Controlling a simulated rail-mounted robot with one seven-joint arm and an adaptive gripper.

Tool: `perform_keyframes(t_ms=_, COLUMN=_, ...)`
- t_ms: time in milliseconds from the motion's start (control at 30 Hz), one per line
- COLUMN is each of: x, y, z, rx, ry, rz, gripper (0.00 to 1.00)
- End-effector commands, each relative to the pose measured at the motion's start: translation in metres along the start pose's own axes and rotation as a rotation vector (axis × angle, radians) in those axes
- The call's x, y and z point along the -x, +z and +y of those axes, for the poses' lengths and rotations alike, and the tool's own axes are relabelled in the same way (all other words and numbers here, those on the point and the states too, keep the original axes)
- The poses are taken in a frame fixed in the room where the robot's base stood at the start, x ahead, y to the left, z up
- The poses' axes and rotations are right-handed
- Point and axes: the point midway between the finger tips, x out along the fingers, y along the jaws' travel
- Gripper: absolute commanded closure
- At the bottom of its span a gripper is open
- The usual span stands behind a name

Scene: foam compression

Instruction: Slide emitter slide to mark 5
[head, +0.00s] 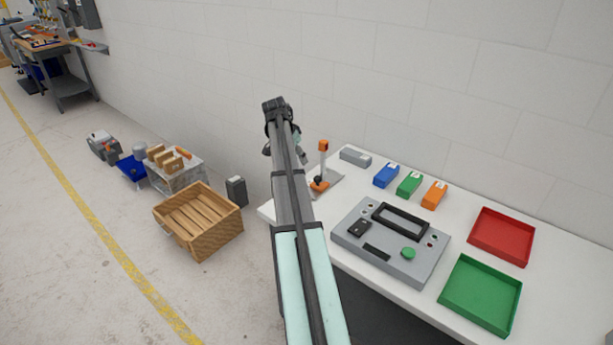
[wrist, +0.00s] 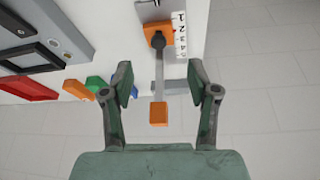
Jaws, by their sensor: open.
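The emitter slide has an orange base (head: 319,186) with a dark knob, and a grey post topped by an orange block (head: 324,145). In the wrist view, the orange base (wrist: 153,29) is at the top and the orange block (wrist: 158,114) is lower, near the camera. A white scale strip (wrist: 181,38) with printed numbers runs along the right of the base. My gripper (wrist: 160,78) is open, its fingers on either side of the post in the picture; contact is not visible. In the head view my arm mostly hides the gripper.
The white table (head: 341,262) also holds a grey control panel (head: 391,240), blue, green and orange blocks (head: 409,183), a grey block (head: 355,156), a red tray (head: 501,236) and a green tray (head: 480,294). The wall stands close behind. A wooden crate (head: 198,222) is on the floor at left.

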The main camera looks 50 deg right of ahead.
Motion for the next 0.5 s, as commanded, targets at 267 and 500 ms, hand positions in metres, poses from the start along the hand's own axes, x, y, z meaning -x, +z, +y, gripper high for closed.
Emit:
perform_keyframes(t_ms=267, x=0.011, y=-0.041, z=0.009, rx=-0.090, ry=0.007, rz=0.022, gripper=0.41)
perform_keyframes(t_ms=500, x=-0.022, y=-0.042, z=0.009, rx=-0.088, ry=0.008, rz=0.021, gripper=0.41)
